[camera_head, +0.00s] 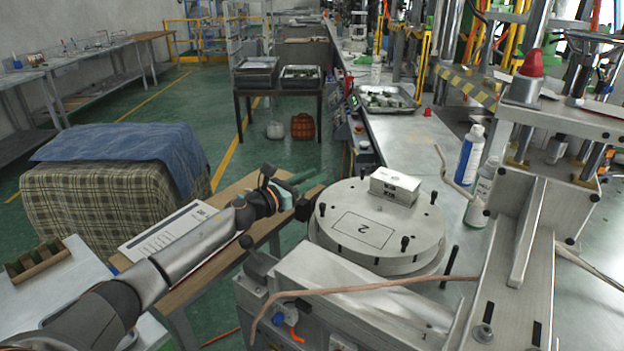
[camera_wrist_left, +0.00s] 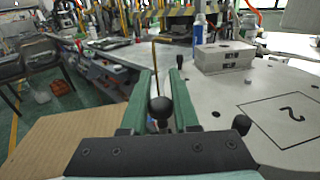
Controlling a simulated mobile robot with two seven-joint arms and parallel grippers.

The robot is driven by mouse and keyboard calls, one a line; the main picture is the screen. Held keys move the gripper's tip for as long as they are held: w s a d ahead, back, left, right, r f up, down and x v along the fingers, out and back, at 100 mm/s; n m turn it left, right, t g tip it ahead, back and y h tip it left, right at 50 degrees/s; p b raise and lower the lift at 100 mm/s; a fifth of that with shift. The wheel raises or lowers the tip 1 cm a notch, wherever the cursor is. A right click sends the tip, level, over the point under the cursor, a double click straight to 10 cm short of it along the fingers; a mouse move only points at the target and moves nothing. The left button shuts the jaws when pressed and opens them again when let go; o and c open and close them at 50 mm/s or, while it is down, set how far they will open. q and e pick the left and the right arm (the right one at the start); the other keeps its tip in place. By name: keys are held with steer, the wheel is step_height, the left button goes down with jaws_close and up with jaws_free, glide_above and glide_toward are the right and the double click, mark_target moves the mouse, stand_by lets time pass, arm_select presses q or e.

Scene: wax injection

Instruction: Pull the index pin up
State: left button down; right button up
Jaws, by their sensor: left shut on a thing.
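The index pin shows as a round black knob (camera_wrist_left: 160,108) in the left wrist view. It sits between the two green fingers of my left gripper (camera_wrist_left: 158,78). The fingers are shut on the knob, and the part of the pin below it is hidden. In the head view my left gripper (camera_head: 318,179) is at the left edge of the round metal die (camera_head: 345,212) marked 2, with its fingers pointing right. The pin itself is hard to make out there. My right gripper is not in view.
A boxy metal block (camera_head: 395,186) and several black pins stand on the die. A brown hose (camera_head: 365,290) crosses the machine in front. Bottles (camera_head: 470,155) stand to the right of the die. A wooden table (camera_head: 235,190) lies under my left forearm.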

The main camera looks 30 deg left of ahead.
arm_select(q)
steer(key=shift+r, duration=0.25)
steer(key=c, duration=0.9)
jaws_free()
steer(key=shift+o, duration=1.1)
steer(key=shift+f, duration=0.1)
steer(key=shift+s, duration=0.1)
steer(key=b+v, duration=0.3)
steer(key=v, duration=0.9)
steer(key=shift+s+a, duration=0.15)
